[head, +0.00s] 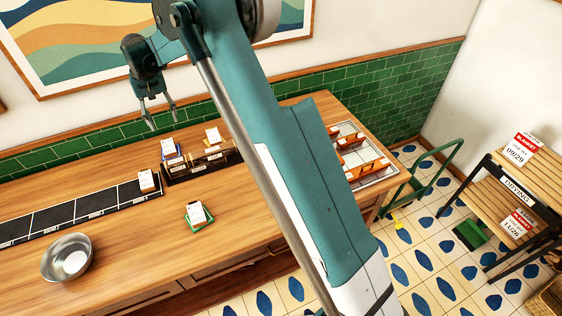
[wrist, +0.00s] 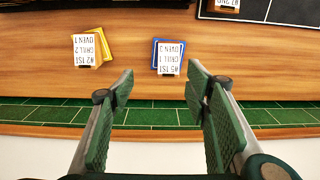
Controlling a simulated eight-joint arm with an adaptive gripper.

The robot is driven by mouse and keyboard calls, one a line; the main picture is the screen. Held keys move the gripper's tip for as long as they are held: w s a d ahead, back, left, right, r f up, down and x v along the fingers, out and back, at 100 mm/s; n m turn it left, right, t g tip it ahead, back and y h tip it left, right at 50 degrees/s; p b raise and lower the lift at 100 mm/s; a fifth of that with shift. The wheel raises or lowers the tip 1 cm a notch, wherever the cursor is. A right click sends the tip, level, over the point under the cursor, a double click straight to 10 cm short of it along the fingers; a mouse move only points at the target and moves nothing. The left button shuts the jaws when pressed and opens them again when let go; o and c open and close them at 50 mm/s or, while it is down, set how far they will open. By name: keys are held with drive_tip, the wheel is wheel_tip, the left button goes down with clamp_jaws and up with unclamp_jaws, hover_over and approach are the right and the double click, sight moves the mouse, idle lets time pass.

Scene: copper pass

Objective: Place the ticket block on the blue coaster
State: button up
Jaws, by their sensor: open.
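The blue coaster (head: 179,153) lies at the back of the counter with a white-faced ticket block (head: 168,147) on it. In the wrist view this block (wrist: 168,60) covers much of the blue coaster (wrist: 155,46). Other ticket blocks are on the yellow coaster (wrist: 106,50), on the green coaster (head: 207,223) and at the right end of the black strip (head: 104,201). My gripper (head: 163,123) is open and empty, raised near the back wall. In the wrist view its fingers (wrist: 160,82) spread to either side of the blue coaster, apart from it.
A dark wooden rack (head: 200,166) stands right of the strip. A steel bowl (head: 66,258) sits at the front left. A tray with orange-edged pieces (head: 362,165) is at the right end. The front counter around the green coaster is clear. The tiled wall (head: 105,135) is behind.

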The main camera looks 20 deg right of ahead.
drive_tip(key=s+d+r+t, duration=0.2)
drive_tip(key=s+d+r, duration=0.75)
drive_tip(key=s, duration=0.25)
drive_tip(key=s+d+r+t, duration=0.1)
drive_tip(key=s+d+r, duration=0.7)
drive_tip(key=s+r, duration=0.35)
drive_tip(key=s+d+f+t, duration=0.1)
drive_tip(key=s+d+f, duration=0.1)
drive_tip(key=s, duration=0.7)
drive_tip(key=s+d+f+t, duration=0.1)
drive_tip(key=s+d, duration=0.4)
drive_tip(key=s, duration=0.5)
drive_tip(key=s+d+f+t, duration=0.1)
drive_tip(key=s+d+f, duration=0.2)
drive_tip(key=s, duration=0.7)
drive_tip(key=shift+d+f+t, duration=0.15)
drive_tip(key=shift+t, duration=0.25)
drive_tip(key=shift+s, duration=0.1)
